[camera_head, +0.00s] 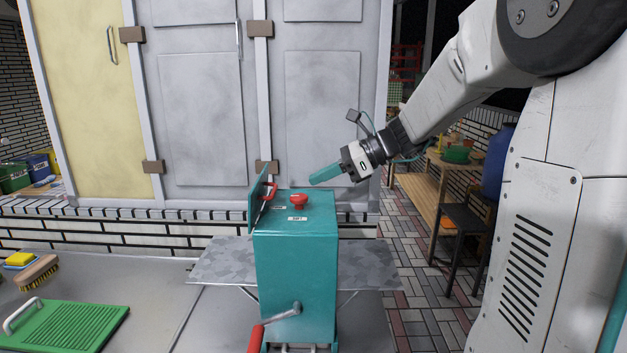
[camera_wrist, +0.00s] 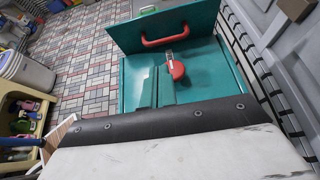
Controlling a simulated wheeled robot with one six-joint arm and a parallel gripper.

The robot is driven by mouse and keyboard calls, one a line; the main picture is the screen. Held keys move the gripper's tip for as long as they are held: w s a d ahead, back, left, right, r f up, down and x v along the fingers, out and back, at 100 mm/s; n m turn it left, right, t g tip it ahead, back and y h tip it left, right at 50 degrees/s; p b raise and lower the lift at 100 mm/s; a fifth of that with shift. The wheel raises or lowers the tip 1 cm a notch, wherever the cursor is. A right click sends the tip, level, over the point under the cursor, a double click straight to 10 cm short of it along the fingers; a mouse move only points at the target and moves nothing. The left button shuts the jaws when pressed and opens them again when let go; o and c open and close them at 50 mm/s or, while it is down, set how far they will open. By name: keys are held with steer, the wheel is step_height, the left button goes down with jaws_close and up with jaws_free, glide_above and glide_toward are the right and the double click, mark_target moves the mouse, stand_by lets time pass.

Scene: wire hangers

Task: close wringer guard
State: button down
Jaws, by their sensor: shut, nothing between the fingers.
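The wringer is a teal box (camera_head: 297,270) standing in the middle of the head view. Its guard (camera_head: 257,203) is a teal flap standing up, open, along the left edge of the top. The guard carries a red handle (camera_head: 269,191). In the wrist view the raised guard (camera_wrist: 190,24) and its red handle (camera_wrist: 172,40) show at the far side of the box top. A red knob (camera_head: 298,200) sits on the top. My gripper (camera_head: 315,180), with teal fingers, is shut and empty, above and right of the box top, apart from the guard.
A crank with a red grip (camera_head: 257,337) sticks out at the box front. Grey side boards (camera_head: 367,265) flank the box. A green washboard (camera_head: 68,327) and a brush (camera_head: 38,272) lie at left. Grey cabinet doors (camera_head: 205,120) stand behind.

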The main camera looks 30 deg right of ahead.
steer(key=x, duration=0.8)
steer(key=shift+a+r, duration=0.1)
steer(key=shift+r, duration=0.05)
steer(key=shift+a+r+h, duration=0.1)
steer(key=shift+r+h, duration=0.05)
steer(key=shift+h, duration=0.15)
steer(key=shift+w+a+r+g+h, duration=0.2)
steer(key=shift+a+r+g+h, duration=0.05)
steer(key=shift+g+h, duration=0.15)
